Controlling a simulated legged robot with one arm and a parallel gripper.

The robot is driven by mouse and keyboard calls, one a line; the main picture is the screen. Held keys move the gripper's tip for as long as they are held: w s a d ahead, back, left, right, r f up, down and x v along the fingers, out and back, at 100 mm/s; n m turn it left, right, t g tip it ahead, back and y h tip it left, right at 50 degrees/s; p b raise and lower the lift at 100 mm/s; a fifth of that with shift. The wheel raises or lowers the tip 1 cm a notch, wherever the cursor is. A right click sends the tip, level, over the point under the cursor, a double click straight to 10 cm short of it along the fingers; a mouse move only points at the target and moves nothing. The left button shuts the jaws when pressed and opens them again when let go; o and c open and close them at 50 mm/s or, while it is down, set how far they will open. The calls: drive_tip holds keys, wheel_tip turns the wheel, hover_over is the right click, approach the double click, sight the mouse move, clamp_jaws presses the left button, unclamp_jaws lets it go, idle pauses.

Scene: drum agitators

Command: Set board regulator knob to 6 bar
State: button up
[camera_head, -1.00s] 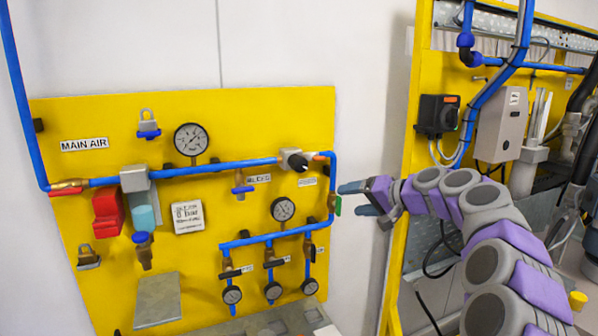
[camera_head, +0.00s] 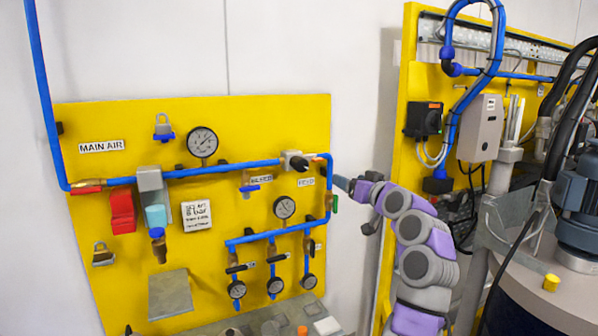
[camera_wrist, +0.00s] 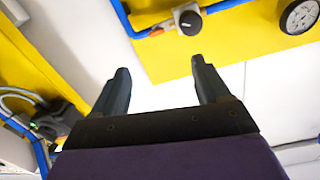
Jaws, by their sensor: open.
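The regulator (camera_head: 291,158) is a grey body with a black knob (camera_head: 304,164), at the upper right of the yellow board (camera_head: 110,180) on the blue pipe. In the wrist view the black knob (camera_wrist: 189,22) is near the top, beyond the finger tips and above their gap. My gripper (camera_head: 353,205) is right of and below the knob, off the board's right edge. In the wrist view my gripper (camera_wrist: 160,68) is open and empty, apart from the knob. A round gauge (camera_head: 202,142) sits left of the regulator; its reading is too small to tell.
A lower gauge (camera_head: 284,207) and small gauges are below. A yellow frame (camera_head: 405,110) with equipment and a drum (camera_head: 560,310) stand at right. White wall lies behind.

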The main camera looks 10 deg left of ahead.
drive_tip(key=n, duration=0.2)
approach(303, 168)
drive_tip(key=shift+y, duration=0.3)
drive_tip(key=p+x, duration=0.4)
drive_tip(key=p, duration=0.2)
drive_tip(key=shift+w, duration=0.2)
drive_tip(key=shift+x, duration=1.1)
drive_tip(key=shift+w+a+r+p, duration=0.2)
drive_tip(key=shift+w+a+p, duration=0.1)
drive_tip(key=shift+w+p, duration=0.6)
drive_tip(key=shift+w+a+f+p, duration=0.1)
drive_tip(key=shift+w+a+p, duration=0.35)
drive_tip(key=shift+p, duration=0.35)
drive_tip(key=shift+w+a+f, duration=0.2)
drive_tip(key=shift+a, duration=0.2)
drive_tip(key=shift+d, duration=0.1)
